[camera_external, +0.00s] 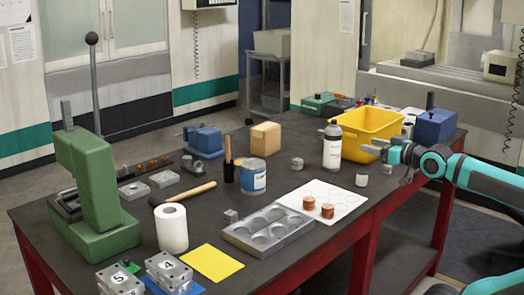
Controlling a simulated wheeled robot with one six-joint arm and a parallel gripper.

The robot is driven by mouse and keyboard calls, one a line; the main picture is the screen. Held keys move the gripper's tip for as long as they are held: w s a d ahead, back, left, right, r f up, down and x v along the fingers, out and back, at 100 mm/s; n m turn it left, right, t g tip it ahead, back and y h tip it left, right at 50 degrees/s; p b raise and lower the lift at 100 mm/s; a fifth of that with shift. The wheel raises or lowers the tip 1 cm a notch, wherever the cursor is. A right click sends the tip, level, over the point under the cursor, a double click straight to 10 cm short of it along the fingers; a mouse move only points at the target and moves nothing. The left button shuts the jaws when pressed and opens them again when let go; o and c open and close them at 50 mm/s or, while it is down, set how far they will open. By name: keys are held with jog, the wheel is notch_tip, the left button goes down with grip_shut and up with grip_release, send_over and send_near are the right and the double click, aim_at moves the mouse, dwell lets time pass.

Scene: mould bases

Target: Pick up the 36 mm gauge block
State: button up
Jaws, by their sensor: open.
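No block in view carries a readable 36 mm mark, so I cannot tell which one is the 36 mm gauge block. A small grey metal block (231,215) sits at the back left corner of the grey tray with round pockets. Another small grey metal piece (297,163) stands near the middle of the table, left of the white bottle. My gripper (376,148) is open above the right side of the table, in front of the yellow bin. It appears empty and is well to the right of both grey pieces.
The grey pocketed tray (238,237) and a white sheet (345,200) with two copper-coloured pieces lie near the front edge. The white bottle (332,145), yellow bin (352,137) and blue-labelled can (253,177) stand upright. A green press (100,190) fills the left end.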

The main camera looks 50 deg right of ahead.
jog(key=w+d+r+g, duration=0.2)
jog(key=w+g, duration=0.2)
jog(key=w, duration=0.5)
jog(key=w+d+r+g, duration=0.1)
jog(key=w+r+g, duration=0.15)
jog(key=w, duration=0.65)
jog(key=g, duration=1.1)
send_near(298, 159)
jog(key=shift+m, duration=0.4)
notch_tip(298, 159, down, 4)
jog(key=shift+s+f, duration=0.1)
jog(key=shift+s, duration=0.1)
jog(key=shift+a+f, duration=0.2)
jog(key=shift+f, duration=2.8)
jog(key=shift+c, duration=0.4)
grip_shut()
